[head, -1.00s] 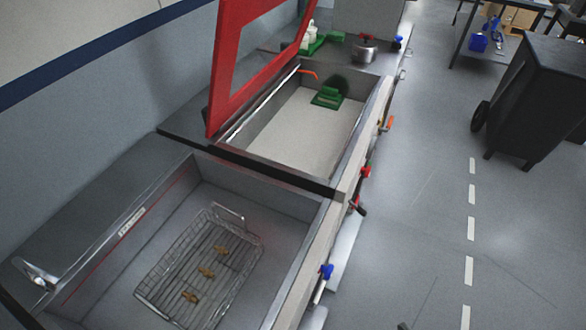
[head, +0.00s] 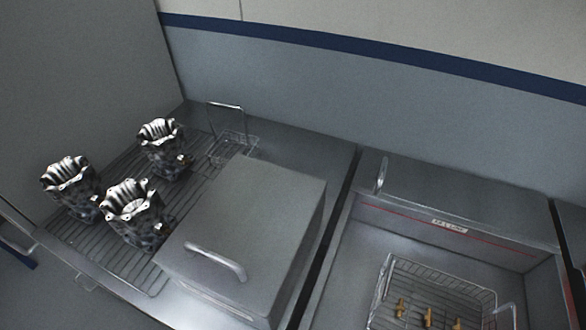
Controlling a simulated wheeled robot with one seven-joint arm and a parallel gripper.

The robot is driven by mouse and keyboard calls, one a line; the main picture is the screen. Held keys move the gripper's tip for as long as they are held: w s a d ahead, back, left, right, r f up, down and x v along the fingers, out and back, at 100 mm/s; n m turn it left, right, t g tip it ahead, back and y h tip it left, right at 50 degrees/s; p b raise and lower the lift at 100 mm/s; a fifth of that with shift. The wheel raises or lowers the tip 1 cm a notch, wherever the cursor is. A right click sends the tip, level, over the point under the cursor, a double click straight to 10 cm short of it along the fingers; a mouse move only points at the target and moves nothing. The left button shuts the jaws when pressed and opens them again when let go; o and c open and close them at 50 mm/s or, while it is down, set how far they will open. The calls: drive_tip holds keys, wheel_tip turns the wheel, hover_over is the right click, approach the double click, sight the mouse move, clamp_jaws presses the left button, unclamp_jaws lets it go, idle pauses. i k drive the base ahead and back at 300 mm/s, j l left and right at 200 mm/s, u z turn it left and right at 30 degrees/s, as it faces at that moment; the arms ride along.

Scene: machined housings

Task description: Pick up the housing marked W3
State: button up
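Three machined metal housings stand on a slatted rack at the left in the head view: one at the back (head: 163,150), one at the far left (head: 72,187) and one in front (head: 135,212). They are shiny grey with scalloped open tops and stand upright. Small brass-coloured parts show at the sides of the back and front ones. No W3 mark is readable on any of them, so I cannot tell which is W3. My gripper is not in view.
A grey lidded box (head: 245,235) with a handle stands right of the housings. A small wire basket (head: 232,148) is behind it. At the right, an open tank (head: 450,222) holds a larger wire basket (head: 430,268) with small brass parts. A wall (head: 380,95) closes the back.

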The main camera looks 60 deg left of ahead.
sight(145, 217)
drive_tip(key=u, duration=2.2)
drive_tip(key=j+u, duration=0.1)
drive_tip(key=u, duration=0.25)
drive_tip(key=j+u, duration=0.1)
drive_tip(key=u, duration=0.25)
drive_tip(key=i+j+u, duration=0.1)
drive_tip(key=u, duration=0.25)
drive_tip(key=i+l, duration=0.4)
drive_tip(key=i+j+u, duration=0.05)
